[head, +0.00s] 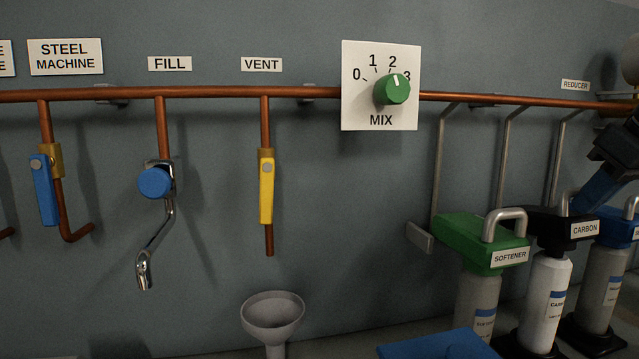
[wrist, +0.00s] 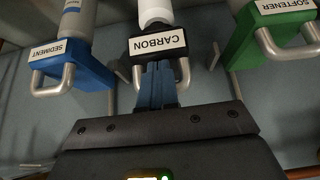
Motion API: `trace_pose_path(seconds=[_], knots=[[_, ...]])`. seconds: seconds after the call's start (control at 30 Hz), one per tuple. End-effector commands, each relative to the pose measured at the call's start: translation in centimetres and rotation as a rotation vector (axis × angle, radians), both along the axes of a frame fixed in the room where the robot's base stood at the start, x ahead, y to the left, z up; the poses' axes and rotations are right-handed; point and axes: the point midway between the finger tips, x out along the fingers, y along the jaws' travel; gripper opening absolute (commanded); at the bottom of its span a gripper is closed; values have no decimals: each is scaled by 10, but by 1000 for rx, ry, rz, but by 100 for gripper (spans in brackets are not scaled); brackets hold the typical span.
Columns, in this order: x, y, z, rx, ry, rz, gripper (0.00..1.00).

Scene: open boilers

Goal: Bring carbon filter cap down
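The carbon filter cap (head: 556,227) is black with a white CARBON label and a metal loop handle. It sits on top of its white canister (head: 546,290), upright, at the right of the head view. In the wrist view the cap (wrist: 139,60) is at the top middle, its label upside down. My gripper (wrist: 155,68) has blue fingers close together, within the outline of the cap's handle (wrist: 185,75). I cannot tell whether they pinch the handle. In the head view a blue finger (head: 600,188) slants down to the cap from the upper right.
The green softener cap (head: 468,240) stands close on one side of the carbon cap, the blue sediment cap (wrist: 85,72) on the other. Grey pipes (head: 503,160) run up the wall behind. A funnel (head: 272,315) and a MIX dial (head: 391,89) are further left.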

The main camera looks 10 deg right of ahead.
Motion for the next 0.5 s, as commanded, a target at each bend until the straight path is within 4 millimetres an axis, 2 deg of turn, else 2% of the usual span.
trace_pose_path(seconds=[0.03,0.5], knots=[[5,2,-17,7,7,2,0],[2,2,-21,6,7,1,0]])
